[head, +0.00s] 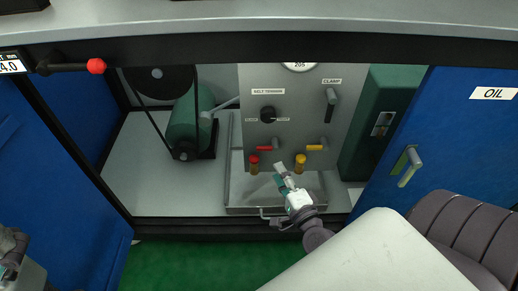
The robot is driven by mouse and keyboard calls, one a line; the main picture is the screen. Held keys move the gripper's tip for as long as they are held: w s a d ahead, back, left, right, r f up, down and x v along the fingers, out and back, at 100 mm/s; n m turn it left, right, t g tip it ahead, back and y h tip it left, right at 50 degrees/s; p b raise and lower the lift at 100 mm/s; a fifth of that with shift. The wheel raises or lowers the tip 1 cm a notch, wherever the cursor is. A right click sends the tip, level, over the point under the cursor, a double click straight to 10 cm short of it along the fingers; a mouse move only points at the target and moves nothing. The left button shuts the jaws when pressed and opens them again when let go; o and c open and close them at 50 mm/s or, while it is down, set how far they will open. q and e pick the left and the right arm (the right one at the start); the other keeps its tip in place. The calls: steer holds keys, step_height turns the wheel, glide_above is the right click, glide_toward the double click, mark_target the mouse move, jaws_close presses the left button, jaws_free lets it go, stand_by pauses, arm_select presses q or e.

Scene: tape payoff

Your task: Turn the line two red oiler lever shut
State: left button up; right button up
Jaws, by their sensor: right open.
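The red oiler lever (265,147) sits on the grey panel (300,100) inside the cabinet, lying roughly sideways above a small red oiler cup (254,164). A yellow lever (315,147) lies sideways to its right, above an amber oiler cup (300,164). My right gripper (282,177) is open and empty, below and a little right of the red lever, apart from it in the picture. No line number is readable by the levers. My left gripper (10,258) is partly in view at the lower left edge, and its jaws are not clear.
A metal tray (235,190) lies below the panel. A green motor (188,125) with a belt stands to the left. A blue door marked OIL (450,125) stands right. A red-tipped black handle (75,67) sticks out at upper left. The clamp lever (330,105) is higher up.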

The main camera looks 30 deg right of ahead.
mark_target(264, 150)
steer(key=w, duration=0.3)
steer(key=w+d, duration=0.1)
steer(key=w, duration=0.6)
steer(key=shift+w+d, duration=0.3)
steer(key=shift+w, duration=0.1)
jaws_close()
